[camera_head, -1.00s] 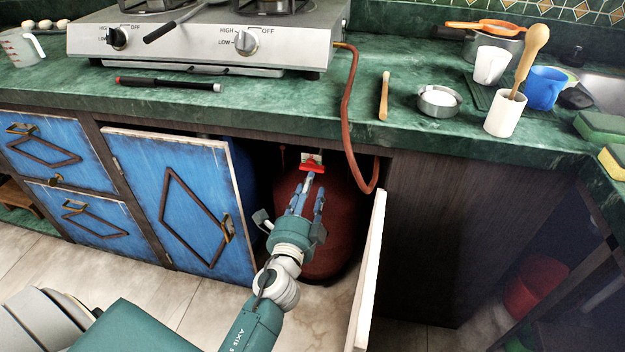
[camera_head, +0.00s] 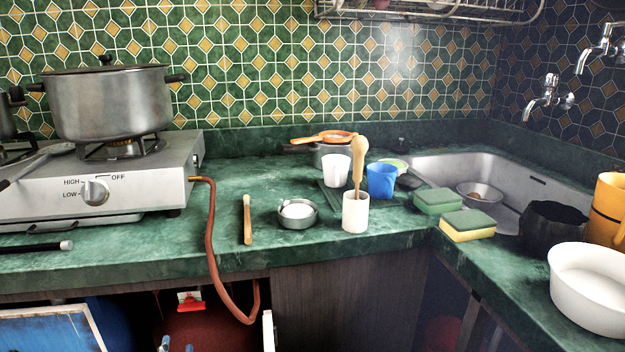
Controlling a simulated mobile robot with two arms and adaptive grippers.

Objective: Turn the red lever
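The red lever (camera_head: 191,303) is on the valve at the top of the dark red gas cylinder (camera_head: 205,330), inside the open cabinet at the lower left. Its exact angle is hard to tell at this size. Two fingertips of my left gripper (camera_head: 176,346) show at the bottom edge, below the lever. They are apart from each other with a gap between them, and nothing shows between them. The rest of that gripper and arm is cut off by the frame. My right gripper is not in view.
The blue cabinet door (camera_head: 50,332) stands at left and the other door's pale edge (camera_head: 268,330) at right of the opening. An orange-brown hose (camera_head: 212,262) hangs over the counter edge. The hotplate (camera_head: 140,185) with a pot (camera_head: 105,105) stands above; cups and sponges are further right.

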